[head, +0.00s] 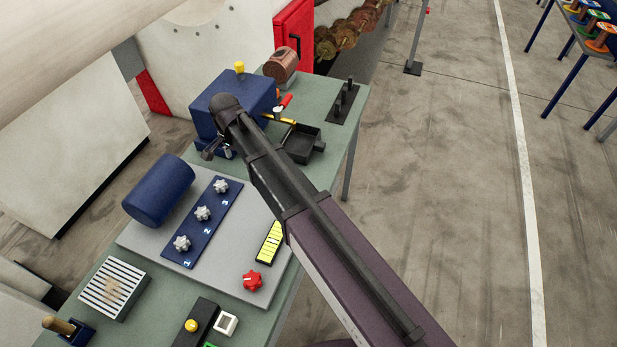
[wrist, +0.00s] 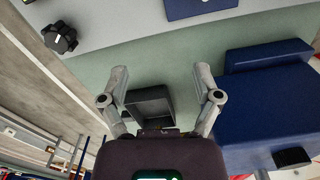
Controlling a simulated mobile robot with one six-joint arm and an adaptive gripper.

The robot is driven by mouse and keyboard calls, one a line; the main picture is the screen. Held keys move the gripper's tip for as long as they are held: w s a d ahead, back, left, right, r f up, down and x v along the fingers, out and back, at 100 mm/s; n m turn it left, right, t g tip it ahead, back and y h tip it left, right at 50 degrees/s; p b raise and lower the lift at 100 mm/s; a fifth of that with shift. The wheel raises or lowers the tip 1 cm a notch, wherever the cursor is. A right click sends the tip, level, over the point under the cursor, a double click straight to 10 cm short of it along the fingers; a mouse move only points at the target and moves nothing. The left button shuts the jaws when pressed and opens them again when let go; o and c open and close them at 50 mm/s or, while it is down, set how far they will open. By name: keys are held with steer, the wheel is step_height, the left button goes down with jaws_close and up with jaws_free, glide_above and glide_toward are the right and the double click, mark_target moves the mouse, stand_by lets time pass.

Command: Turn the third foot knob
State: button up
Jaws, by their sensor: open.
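Three grey star-shaped knobs stand in a row on a blue panel (head: 200,232) marked 1, 2 and 3. The third knob (head: 221,185) is at the far end, by the 3. The second knob (head: 203,213) and first knob (head: 182,243) are nearer. My gripper (head: 217,152) is beyond the third knob in the head view, beside the blue box, and apart from the knobs. In the wrist view my gripper (wrist: 161,80) has its two fingers spread with nothing between them. No grey knob shows there; only a blue panel's edge (wrist: 200,8) shows at the top.
A blue box (head: 217,100) and a dark tray (head: 303,144) sit on the green bench. A blue cylinder (head: 158,190) lies left of the panel. A red knob (head: 252,280) and a yellow-green strip (head: 270,243) are to its right. The wrist view shows a dark star knob (wrist: 60,37).

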steer(key=d+f+n+b, duration=0.1)
steer(key=d+f+b, duration=0.2)
steer(key=d, duration=0.7)
steer(key=d+f+n+b, duration=0.1)
steer(key=d+f+b, duration=0.2)
steer(key=d, duration=0.7)
steer(key=shift+w+d+f+b, duration=0.35)
steer(key=shift+d+f+b, duration=0.05)
steer(key=shift+f, duration=0.2)
steer(key=s+d+n, duration=0.1)
steer(key=s+d, duration=0.3)
steer(key=d, duration=0.7)
steer(key=s+d+n, duration=0.2)
steer(key=s+d, duration=0.2)
steer(key=d, duration=0.7)
steer(key=shift+s+d, duration=0.15)
steer(key=shift+s, duration=0.1)
steer(key=c, duration=0.3)
steer(key=shift+c, duration=0.2)
